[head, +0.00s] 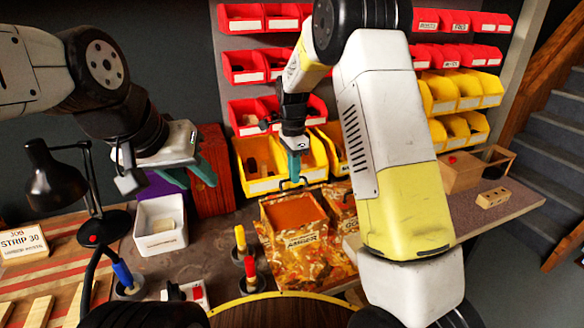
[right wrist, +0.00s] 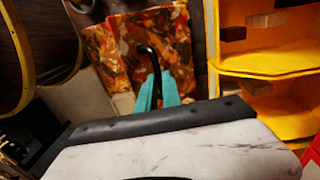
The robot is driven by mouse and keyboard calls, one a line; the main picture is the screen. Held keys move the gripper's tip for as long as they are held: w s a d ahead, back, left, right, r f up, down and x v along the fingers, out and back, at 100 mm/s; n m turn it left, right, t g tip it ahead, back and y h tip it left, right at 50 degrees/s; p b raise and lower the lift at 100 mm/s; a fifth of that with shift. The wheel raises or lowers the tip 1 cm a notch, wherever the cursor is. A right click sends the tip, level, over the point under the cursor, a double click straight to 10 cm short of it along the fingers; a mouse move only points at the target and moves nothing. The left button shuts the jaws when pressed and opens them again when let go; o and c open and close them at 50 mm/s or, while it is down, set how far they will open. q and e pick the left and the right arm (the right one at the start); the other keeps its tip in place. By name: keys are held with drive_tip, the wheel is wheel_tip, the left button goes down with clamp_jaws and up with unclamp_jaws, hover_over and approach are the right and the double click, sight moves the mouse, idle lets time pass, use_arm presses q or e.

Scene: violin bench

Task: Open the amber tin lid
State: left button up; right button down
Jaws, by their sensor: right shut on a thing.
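The amber tin (head: 318,272) has a marbled orange-brown body and a label reading AMBER, in the middle of the head view. A plain orange face (head: 293,212) shows above the label; I cannot tell whether it is the tin's inside or the lid's underside. My right gripper (head: 293,176) is at its far edge, shut on a black loop handle (head: 292,185). In the right wrist view the teal fingers (right wrist: 157,92) hold the handle (right wrist: 150,53) against a marbled panel (right wrist: 110,55), apparently the lid's outer side. My left gripper (head: 205,172) is away to the left, its jaw gap unclear.
Yellow bins (head: 262,183) are close behind my right gripper. A white tub (head: 160,212), a black lamp (head: 55,185) and colored-handled tools (head: 250,268) stand to the left.

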drive_tip(key=shift+f, duration=0.15)
drive_tip(key=c, duration=1.5)
unclamp_jaws()
drive_tip(key=shift+w, duration=0.1)
wheel_tip(320, 180, up, 8)
drive_tip(key=shift+w+a+f, duration=0.1)
drive_tip(key=shift+w, duration=0.05)
